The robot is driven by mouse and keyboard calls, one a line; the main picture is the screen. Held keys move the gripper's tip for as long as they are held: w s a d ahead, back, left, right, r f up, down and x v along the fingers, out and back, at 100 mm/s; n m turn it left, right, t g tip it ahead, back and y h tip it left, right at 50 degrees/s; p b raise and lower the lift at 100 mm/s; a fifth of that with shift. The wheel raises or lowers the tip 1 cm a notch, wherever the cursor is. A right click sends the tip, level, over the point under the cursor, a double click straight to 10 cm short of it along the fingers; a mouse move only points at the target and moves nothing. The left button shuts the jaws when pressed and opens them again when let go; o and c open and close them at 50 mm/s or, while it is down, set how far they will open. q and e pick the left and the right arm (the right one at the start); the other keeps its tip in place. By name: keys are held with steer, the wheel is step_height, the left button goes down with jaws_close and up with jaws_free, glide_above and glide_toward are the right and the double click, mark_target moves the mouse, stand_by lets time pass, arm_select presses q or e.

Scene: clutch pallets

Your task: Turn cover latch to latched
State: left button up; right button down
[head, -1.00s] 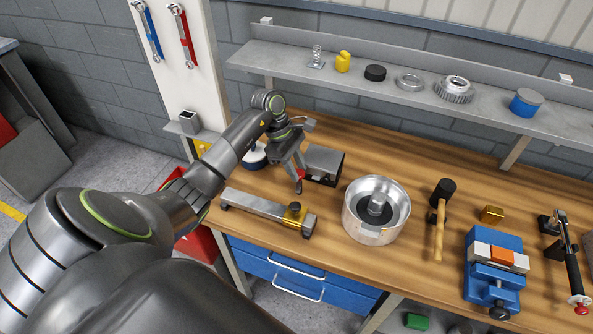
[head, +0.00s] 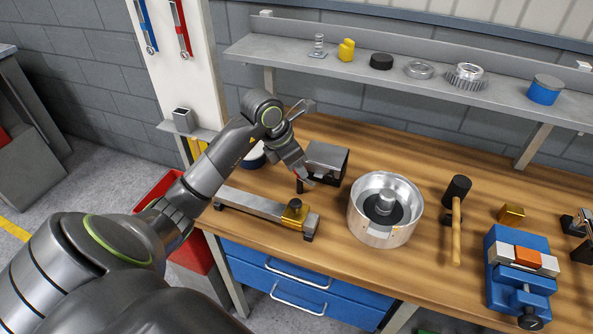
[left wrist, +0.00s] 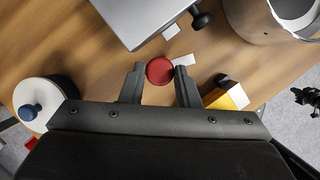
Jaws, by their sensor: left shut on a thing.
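The grey metal box (head: 327,160) stands on the bench below the shelf, and its flat top shows in the left wrist view (left wrist: 140,12). A round red knob (left wrist: 160,70) lies beside the box, between the two fingers of my left gripper (left wrist: 160,84). In the head view my left gripper (head: 306,176) points down just left of the box and hides the red knob. The gripper is shut on the red knob. A dark knob (left wrist: 201,19) sticks out of the box's side. My right gripper is not in view.
A grey bar with a brass slider (head: 294,212) lies in front of the gripper. A round metal housing (head: 365,225) stands to the right, then a mallet (head: 456,225) and a blue vise (head: 503,273). A white-and-blue round container (left wrist: 40,103) is close on the left.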

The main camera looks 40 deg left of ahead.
arm_select(q)
steer(key=n+y+b, duration=0.1)
steer(key=n+b, duration=0.1)
steer(key=n, duration=0.1)
steer(key=shift+d+f, duration=0.1)
steer(key=shift+d, duration=0.05)
steer(key=shift+d+n+t+y, duration=0.1)
steer(key=shift+n+t+y, duration=0.25)
steer(key=shift+n, duration=0.55)
steer(key=shift+r+n+y, duration=0.25)
steer(key=shift+n+y, duration=0.1)
steer(key=shift+n, duration=0.45)
steer(key=shift+d+n+y+p, duration=0.1)
steer(key=shift+n+y+p, duration=0.4)
steer(key=shift+n+p, duration=0.6)
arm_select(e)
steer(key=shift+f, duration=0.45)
arm_select(q)
steer(key=shift+n, duration=0.3)
steer(key=o, duration=0.7)
steer(key=shift+f, duration=0.1)
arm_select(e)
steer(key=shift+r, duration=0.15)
